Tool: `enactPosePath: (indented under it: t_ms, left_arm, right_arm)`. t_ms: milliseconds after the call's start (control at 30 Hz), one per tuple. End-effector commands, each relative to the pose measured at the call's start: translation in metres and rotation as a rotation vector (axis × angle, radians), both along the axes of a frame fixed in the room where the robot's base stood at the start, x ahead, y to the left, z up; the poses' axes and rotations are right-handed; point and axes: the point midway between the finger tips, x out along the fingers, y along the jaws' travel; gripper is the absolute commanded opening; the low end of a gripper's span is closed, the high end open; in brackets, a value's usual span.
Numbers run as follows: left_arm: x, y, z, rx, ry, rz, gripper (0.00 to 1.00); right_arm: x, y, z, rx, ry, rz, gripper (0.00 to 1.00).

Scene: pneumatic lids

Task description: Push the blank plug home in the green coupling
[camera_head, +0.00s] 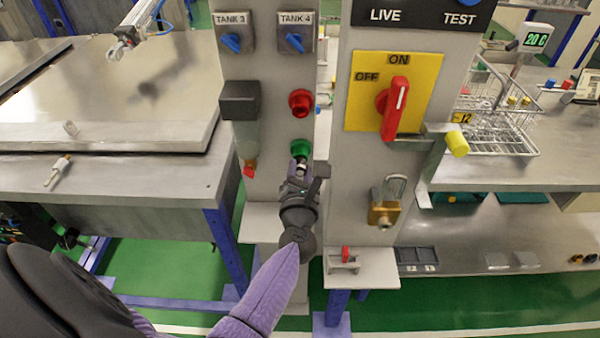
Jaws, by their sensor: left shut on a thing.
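The green coupling (301,147) sits on the grey panel, below a red coupling (300,102). My left gripper (300,168) is just below and in front of the green coupling, reaching up from the bottom of the view. Its fingers are shut on the blank plug (301,163), a small dark and metallic piece at the coupling's lower edge. The fingers hide most of the plug. I cannot tell how deep it sits in the coupling. My right gripper is out of view.
Blue-handled valves (231,43) marked TANK 3 and TANK 4 are above. Right of the gripper is a panel with a red rotary switch (395,105) and a padlock (386,203). A small shelf (362,270) stands below. A steel bench (110,180) is at left.

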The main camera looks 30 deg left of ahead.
Motion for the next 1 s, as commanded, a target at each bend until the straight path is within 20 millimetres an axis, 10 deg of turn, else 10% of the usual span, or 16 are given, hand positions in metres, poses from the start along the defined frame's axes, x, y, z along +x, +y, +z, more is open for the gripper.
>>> enactPosePath:
  t_ms: [267,300,467,1000]
  left_arm:
    - [0.005,0.003,0.000,0.000,0.000,0.000,0.00]
    - [0.005,0.003,0.000,0.000,0.000,0.000,0.45]
    - [0.005,0.003,0.000,0.000,0.000,0.000,0.78]
    - [-0.023,-0.014,0.000,0.000,0.002,0.000,0.78]
  right_arm:
    - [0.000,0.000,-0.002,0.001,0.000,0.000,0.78]
    - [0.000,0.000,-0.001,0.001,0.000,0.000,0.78]
    - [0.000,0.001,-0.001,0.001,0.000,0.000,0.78]
    - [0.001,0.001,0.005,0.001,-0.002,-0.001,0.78]
